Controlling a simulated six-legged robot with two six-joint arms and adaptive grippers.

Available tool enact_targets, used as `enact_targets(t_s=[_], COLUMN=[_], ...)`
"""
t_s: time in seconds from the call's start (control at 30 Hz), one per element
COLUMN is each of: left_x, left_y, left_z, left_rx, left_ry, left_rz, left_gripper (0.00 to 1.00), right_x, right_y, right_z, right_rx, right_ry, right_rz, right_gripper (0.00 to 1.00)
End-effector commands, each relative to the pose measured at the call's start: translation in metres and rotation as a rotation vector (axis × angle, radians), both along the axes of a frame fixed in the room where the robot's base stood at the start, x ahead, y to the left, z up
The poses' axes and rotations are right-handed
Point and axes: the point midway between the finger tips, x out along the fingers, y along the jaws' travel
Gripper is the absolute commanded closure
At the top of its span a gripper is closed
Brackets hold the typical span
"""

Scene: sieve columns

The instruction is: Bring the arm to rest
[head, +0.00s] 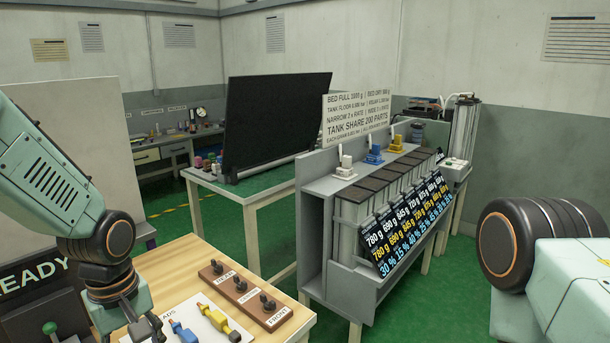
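My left arm (55,180) comes in from the left edge and bends down at a dark joint over the wooden table's left part. My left gripper (143,326) is at the bottom of the view, beside a white sheet with a blue tool (183,332) and a yellow tool (215,318). It is partly cut off, and I cannot tell whether its fingers are apart or closed. My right arm (560,265) shows only as a pale link and a dark round joint at the right edge. Its gripper is outside the view.
A brown board with several dark knobs (243,294) lies on the wooden table (170,262). A dark READY panel with a green-knobbed lever (50,328) stands left. A grey rack of columns with readouts (318,235) stands ahead. A black screen (278,120) stands behind. Green floor is open right of the rack.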

Motion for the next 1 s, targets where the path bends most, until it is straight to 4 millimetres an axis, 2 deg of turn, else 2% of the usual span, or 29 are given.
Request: enact_targets(t_s=[0.13,0.37,0.57,0.67,0.8,0.9,1.0], left_x=[0.001,-0.021,-0.053,-0.079,-0.133,-0.176,-0.211], left_y=[0.001,-0.012,-0.025,-0.032,-0.039,-0.041,-0.041], left_z=[0.0,-0.064,-0.124,-0.159,-0.213,-0.243,-0.261], left_rx=[-0.001,-0.035,-0.061,-0.072,-0.072,-0.062,-0.042], left_ry=[0.001,0.009,0.008,0.007,0.009,0.007,0.007], left_rz=[0.001,-0.125,-0.251,-0.333,-0.474,-0.588,-0.69], left_gripper=[0.48,0.48,0.48,0.48,0.48,0.48,0.48], right_x=[0.0,0.0,0.0,0.0,0.0,0.0,0.0], right_y=[0.0,0.0,0.0,0.0,0.0,0.0,0.0], right_z=[0.0,-0.008,-0.016,-0.021,-0.031,-0.037,-0.043], right_rx=[0.0,0.0,0.0,0.0,0.0,0.0,0.0], right_ry=[0.0,0.0,0.0,0.0,0.0,0.001,0.001], right_rz=[0.0,0.0,0.0,0.0,0.0,0.0,0.0], right_gripper=[0.6,0.6,0.6,0.6,0.6,0.6,0.6])
